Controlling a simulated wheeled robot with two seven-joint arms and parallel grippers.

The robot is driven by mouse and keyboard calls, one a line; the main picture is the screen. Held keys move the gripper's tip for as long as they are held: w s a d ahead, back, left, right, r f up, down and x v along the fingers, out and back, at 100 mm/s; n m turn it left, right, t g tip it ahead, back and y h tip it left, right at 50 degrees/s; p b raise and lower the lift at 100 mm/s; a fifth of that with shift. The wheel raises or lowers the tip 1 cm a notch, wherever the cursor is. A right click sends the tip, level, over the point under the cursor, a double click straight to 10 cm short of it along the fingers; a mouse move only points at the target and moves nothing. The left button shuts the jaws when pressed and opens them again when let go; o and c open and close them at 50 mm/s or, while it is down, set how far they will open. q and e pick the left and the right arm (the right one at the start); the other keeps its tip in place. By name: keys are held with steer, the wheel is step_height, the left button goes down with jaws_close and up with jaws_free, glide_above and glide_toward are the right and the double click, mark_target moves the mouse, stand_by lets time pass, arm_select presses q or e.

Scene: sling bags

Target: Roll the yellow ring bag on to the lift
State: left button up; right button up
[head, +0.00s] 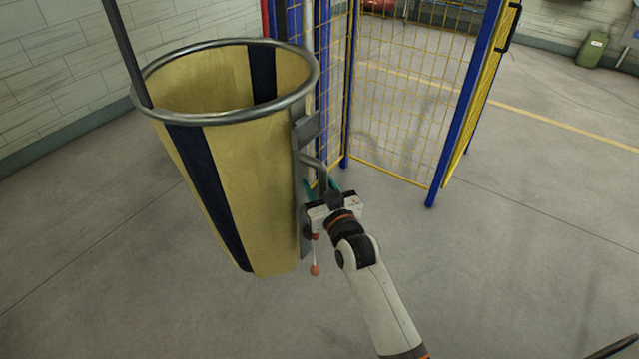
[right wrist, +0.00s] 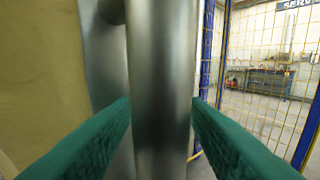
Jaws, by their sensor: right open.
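The yellow ring bag (head: 235,170) stands upright at left of centre in the head view. It is a tall, open sack with dark stripes, hung from a round metal ring (head: 228,118). A grey metal bracket with a tubular handle (head: 315,162) runs down its right side. My right gripper (head: 322,186) is at this handle with its green fingers apart. My left gripper is out of view.
A blue-framed cage with yellow mesh (head: 410,100) stands just behind and right of the bag, possibly the lift; its mesh door (head: 485,95) stands at the right. A brick wall (head: 60,75) is at left. Grey floor is clear in front and at right. A green bin (head: 592,49) stands far right.

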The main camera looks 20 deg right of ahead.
jaws_close()
stand_by(0.3)
